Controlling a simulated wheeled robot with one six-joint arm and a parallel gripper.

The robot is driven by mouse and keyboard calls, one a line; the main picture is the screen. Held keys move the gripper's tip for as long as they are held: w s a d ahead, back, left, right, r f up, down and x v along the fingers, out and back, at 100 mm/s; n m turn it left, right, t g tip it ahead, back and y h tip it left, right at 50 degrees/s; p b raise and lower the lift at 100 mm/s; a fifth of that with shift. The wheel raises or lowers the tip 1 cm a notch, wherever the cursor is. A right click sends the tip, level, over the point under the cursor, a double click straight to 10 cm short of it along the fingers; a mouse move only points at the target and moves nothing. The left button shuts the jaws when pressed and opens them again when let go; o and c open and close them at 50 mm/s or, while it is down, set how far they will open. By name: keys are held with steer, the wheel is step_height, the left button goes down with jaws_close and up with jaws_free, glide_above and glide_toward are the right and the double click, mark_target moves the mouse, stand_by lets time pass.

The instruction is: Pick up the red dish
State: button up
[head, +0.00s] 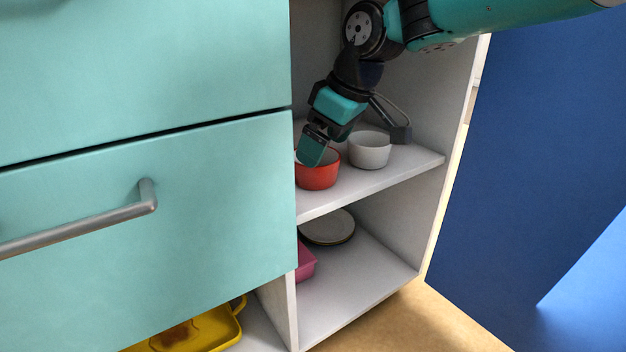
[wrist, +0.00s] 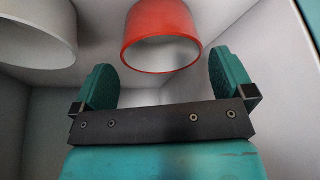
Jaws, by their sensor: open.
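The red dish (head: 318,176) is a round, open bowl standing upright on the upper shelf of the open cabinet, near the shelf's front left. My gripper (head: 312,150) is at the dish, with a finger overlapping its rim in the head view. In the wrist view, the red dish (wrist: 161,36) shows ahead, between and beyond the two teal fingers of my gripper (wrist: 166,82). The fingers are spread wide, with nothing held. Whether a finger touches the dish cannot be told.
A white bowl (head: 369,150) stands close to the right of the red dish on the shelf (head: 400,168). Plates (head: 328,227) and a pink container (head: 305,262) are below. A teal drawer front (head: 150,215) borders the left; a blue panel (head: 540,170) is at right.

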steer(key=b+x, duration=0.4)
steer(key=x, duration=0.1)
steer(key=shift+r, duration=0.15)
steer(key=c, duration=0.7)
steer(key=shift+r, duration=0.1)
